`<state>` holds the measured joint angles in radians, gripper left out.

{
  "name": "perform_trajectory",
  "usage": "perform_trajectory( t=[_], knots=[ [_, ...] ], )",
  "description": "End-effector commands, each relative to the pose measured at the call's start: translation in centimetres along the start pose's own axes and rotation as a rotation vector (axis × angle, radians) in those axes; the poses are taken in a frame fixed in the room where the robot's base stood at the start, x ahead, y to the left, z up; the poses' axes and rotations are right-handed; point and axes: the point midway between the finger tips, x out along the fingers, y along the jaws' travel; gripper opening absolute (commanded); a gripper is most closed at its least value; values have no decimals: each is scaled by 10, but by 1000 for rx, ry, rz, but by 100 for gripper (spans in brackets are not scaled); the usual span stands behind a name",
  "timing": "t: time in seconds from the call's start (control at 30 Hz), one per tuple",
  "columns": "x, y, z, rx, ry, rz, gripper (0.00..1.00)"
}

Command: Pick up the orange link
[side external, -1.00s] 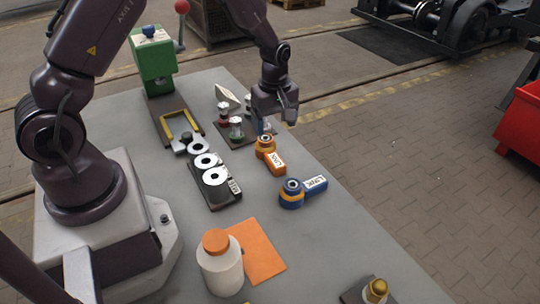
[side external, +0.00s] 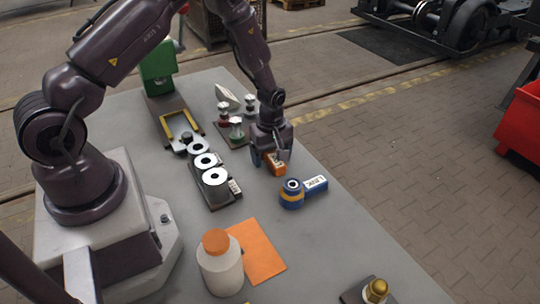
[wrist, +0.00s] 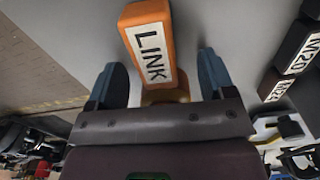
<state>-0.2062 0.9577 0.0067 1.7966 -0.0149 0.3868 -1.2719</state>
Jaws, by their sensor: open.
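The orange link (side external: 276,168) lies on the grey table, mostly covered by my gripper in the side external view. In the wrist view the orange link (wrist: 148,50) shows its white label reading LINK, and its round end is partly hidden behind the gripper body. My gripper (side external: 270,163) is low over the link and open. In the wrist view the two fingers of my gripper (wrist: 160,78) stand on either side of the link, with a gap on each side. I cannot tell if they touch the table.
A blue link (side external: 303,190) lies close by at the right front. A dark holder with white rings (side external: 213,178) is to the left. Small knobbed pieces (side external: 236,128) stand behind. A white bottle (side external: 219,265) and orange sheet (side external: 262,253) are at the front.

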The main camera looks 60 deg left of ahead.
Motion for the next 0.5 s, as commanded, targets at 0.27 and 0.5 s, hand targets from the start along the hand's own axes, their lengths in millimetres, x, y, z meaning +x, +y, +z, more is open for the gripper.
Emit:
perform_trajectory(
  t=[0.27, 0.5],
  knots=[
    [0, 0, 0, 0, 0, 0, 23],
    [0, 0, 0, 0, 0, 0, 0]
  ],
)
